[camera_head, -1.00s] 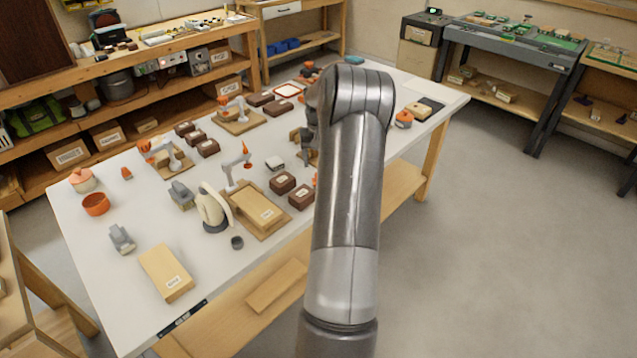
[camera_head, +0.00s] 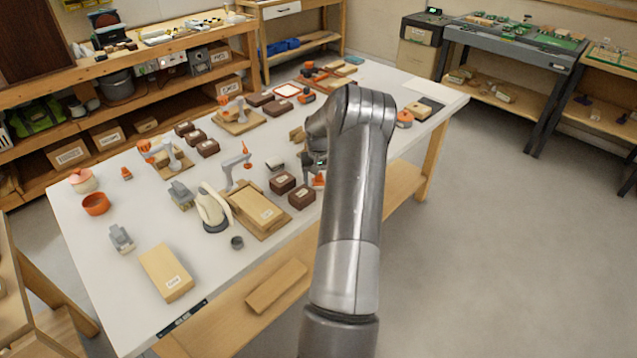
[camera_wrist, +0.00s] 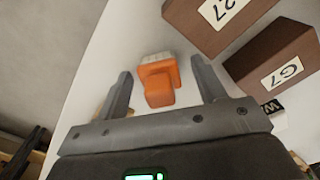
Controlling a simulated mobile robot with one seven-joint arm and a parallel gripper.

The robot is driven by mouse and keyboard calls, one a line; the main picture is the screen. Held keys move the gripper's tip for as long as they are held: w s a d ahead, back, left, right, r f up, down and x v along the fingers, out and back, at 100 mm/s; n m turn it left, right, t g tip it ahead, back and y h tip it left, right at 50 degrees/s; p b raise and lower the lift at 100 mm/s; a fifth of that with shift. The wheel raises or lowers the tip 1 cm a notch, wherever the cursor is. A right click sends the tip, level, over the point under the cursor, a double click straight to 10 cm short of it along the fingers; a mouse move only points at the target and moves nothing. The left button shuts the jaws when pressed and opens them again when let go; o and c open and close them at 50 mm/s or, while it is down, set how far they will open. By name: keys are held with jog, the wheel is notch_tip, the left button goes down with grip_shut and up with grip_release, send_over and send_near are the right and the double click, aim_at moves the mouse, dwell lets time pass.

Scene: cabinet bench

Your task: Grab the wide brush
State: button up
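An orange object with a pale, flat end, seemingly the wide brush (camera_wrist: 158,82), lies on the white table in the wrist view. It sits between the two fingers of my gripper (camera_wrist: 162,68), with a gap to each finger. The fingers are apart and nothing is clamped. In the head view a small orange patch, likely the same brush (camera_head: 318,181), shows just below my gripper (camera_head: 314,160), partly hidden by my arm.
Brown labelled boxes (camera_wrist: 270,68) stand close to the right finger; they also show in the head view (camera_head: 302,196). A small robot-arm model (camera_head: 238,168) and a wooden box (camera_head: 258,206) stand left of them.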

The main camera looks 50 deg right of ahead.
jog(key=c, duration=1)
jog(key=shift+r, duration=0.1)
